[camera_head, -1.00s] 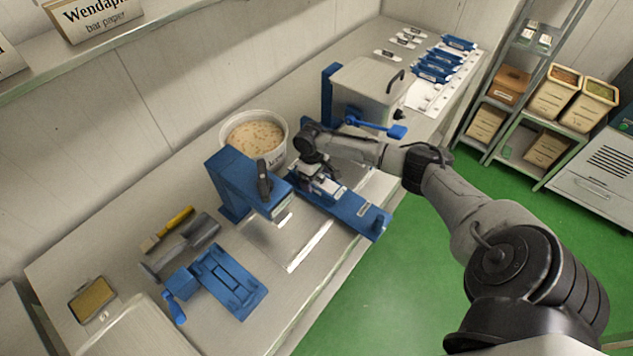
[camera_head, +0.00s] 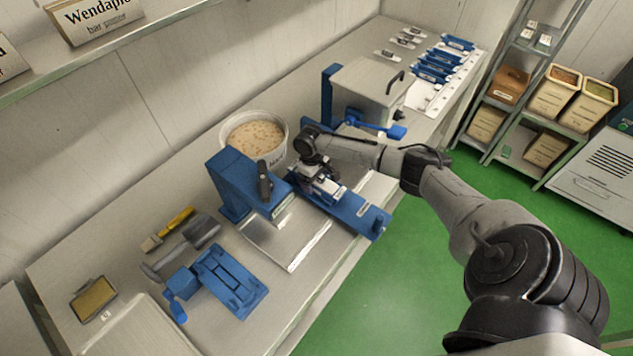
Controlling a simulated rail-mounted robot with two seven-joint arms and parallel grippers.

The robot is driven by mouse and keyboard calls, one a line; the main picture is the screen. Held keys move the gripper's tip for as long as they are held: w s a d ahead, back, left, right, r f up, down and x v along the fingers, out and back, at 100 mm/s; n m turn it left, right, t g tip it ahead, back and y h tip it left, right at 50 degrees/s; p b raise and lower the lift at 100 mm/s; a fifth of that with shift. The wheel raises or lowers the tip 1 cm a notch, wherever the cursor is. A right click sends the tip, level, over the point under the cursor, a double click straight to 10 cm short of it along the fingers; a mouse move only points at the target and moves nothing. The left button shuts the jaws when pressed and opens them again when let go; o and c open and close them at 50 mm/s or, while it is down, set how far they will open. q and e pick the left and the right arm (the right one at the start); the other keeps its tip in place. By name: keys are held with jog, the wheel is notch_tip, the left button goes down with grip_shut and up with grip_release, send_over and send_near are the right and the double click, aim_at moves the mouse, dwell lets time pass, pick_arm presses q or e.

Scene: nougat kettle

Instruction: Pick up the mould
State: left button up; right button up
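My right gripper (camera_head: 322,186) points down over a long blue rail-like piece (camera_head: 360,215) on the bench, in the middle of the view. A small grey-and-white part lies right under the gripper. The fingertips are small and partly hidden by the wrist, so I cannot tell if they are open or shut on anything. A flat blue piece with a long slot (camera_head: 232,280) lies at the front left, with a blue-handled tool beside it. I cannot tell for sure which blue piece is the mould. My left gripper is not in view.
A blue press (camera_head: 230,185) with a dark lever and a white tub of nutty mass (camera_head: 255,138) stand left of the gripper. A lidded grey box (camera_head: 370,88) stands behind. A brush (camera_head: 175,224) and a metal tray (camera_head: 140,330) lie at left.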

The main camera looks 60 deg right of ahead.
jog(key=c, duration=1.3)
jog(key=shift+o, duration=0.2)
